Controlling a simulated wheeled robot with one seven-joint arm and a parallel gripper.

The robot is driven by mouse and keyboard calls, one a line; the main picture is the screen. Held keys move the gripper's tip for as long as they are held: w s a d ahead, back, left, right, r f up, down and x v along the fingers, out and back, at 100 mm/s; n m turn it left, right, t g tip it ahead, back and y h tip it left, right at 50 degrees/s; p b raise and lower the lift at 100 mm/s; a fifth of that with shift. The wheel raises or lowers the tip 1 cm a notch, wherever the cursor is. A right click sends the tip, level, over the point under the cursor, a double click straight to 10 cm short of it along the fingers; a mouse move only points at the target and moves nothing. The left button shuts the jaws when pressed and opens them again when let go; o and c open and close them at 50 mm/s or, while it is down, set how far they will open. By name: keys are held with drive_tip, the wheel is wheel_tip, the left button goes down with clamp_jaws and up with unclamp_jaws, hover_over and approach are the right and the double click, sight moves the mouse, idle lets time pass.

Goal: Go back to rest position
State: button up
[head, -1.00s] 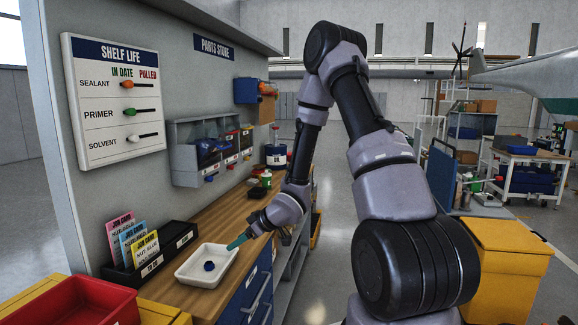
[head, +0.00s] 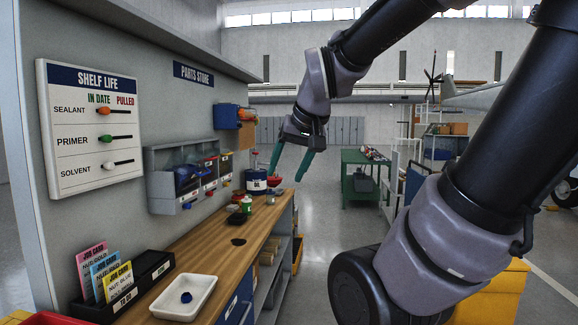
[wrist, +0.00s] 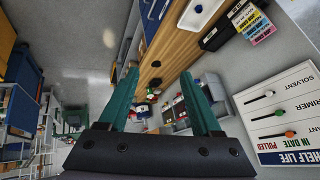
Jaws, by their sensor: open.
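My gripper (head: 291,163) is raised in the air above the far end of the wooden bench (head: 205,258), its green fingers pointing down. The fingers are apart with nothing between them. In the wrist view the same open gripper (wrist: 158,85) shows, with the bench behind it. My arm comes in from the upper right of the head view and bends down to the gripper. A white tray (head: 206,303) with a dark blue round piece (head: 186,297) in it sits on the near part of the bench, well away from the gripper.
A black card holder (head: 151,268) stands left of the tray. Grey bins (head: 162,194) and a shelf life board (head: 92,128) are on the wall. Small containers (head: 246,205) stand along the bench. A green table (head: 362,178) stands farther back; open floor lies right of the bench.

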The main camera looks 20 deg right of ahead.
drive_tip(key=shift+m+y, duration=0.4)
drive_tip(key=shift+y, duration=0.2)
drive_tip(key=s, duration=0.1)
drive_tip(key=s+a+r, duration=0.1)
drive_tip(key=s, duration=0.2)
drive_tip(key=shift+s+a+r, duration=0.1)
drive_tip(key=shift+a+r, duration=0.05)
drive_tip(key=shift+a, duration=0.1)
